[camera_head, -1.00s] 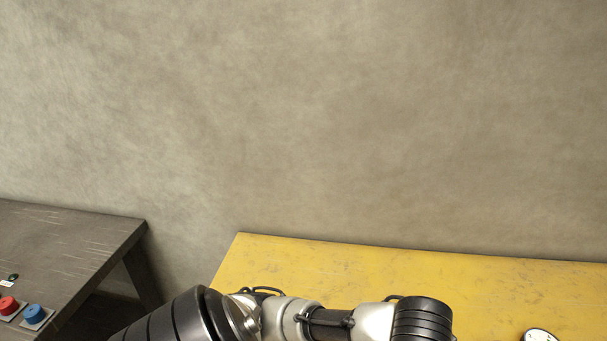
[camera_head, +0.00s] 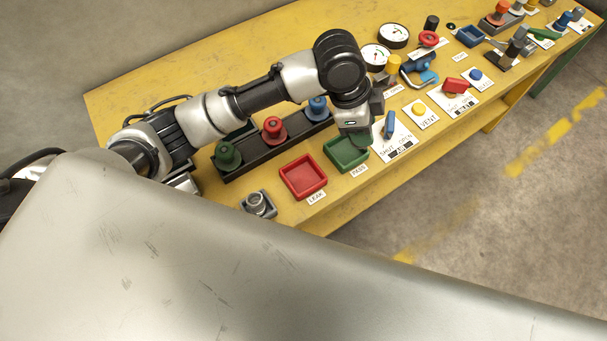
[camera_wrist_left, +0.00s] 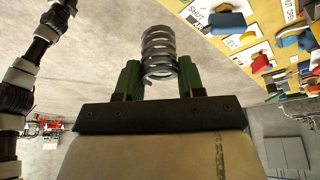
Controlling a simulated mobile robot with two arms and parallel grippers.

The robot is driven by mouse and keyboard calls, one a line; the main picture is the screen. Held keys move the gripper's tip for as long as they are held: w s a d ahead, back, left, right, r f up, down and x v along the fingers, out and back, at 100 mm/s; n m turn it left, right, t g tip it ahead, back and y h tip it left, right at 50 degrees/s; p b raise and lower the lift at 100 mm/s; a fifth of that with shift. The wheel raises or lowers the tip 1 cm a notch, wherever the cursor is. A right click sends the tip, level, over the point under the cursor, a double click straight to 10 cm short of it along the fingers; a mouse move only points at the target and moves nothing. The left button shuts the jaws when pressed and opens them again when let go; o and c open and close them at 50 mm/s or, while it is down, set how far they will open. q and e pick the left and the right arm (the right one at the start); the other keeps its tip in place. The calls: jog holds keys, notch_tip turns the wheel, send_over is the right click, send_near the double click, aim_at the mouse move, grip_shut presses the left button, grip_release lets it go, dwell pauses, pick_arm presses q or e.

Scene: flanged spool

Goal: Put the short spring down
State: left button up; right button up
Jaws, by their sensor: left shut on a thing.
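The short spring (camera_wrist_left: 158,52) is a grey metal coil, seen in the left wrist view between the two green fingers of my left gripper (camera_wrist_left: 160,78). The gripper is shut on it, and the coil sticks out past the fingertips. In the head view my left arm reaches over the yellow bench (camera_head: 130,100) and ends beside the green tray (camera_head: 346,152); the fingers and the spring cannot be made out there. My right gripper is in neither view.
A red tray (camera_head: 303,176) labelled LEAK lies left of the green one. Behind them is a dark rack (camera_head: 250,160) with green, red and blue knobbed pieces. A metal fitting (camera_head: 258,204) sits at the front edge. Gauges (camera_head: 393,36), valves and labelled buttons fill the right.

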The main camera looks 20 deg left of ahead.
pick_arm(q)
jog(key=s+a+f+p, duration=0.1)
jog(key=s+a+f, duration=0.1)
jog(key=a+f, duration=0.1)
jog(key=s+a+f+p, duration=0.1)
jog(key=s+a+f, duration=0.1)
jog(key=a+f, duration=0.1)
jog(key=s+a+f, duration=0.1)
jog(key=a+f, duration=0.3)
jog(key=shift+s+p, duration=0.4)
jog(key=shift+f, duration=0.4)
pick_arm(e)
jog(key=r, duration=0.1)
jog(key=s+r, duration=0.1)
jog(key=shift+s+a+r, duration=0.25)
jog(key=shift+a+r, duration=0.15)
pick_arm(q)
jog(key=shift+f, duration=0.35)
jog(key=o, duration=0.9)
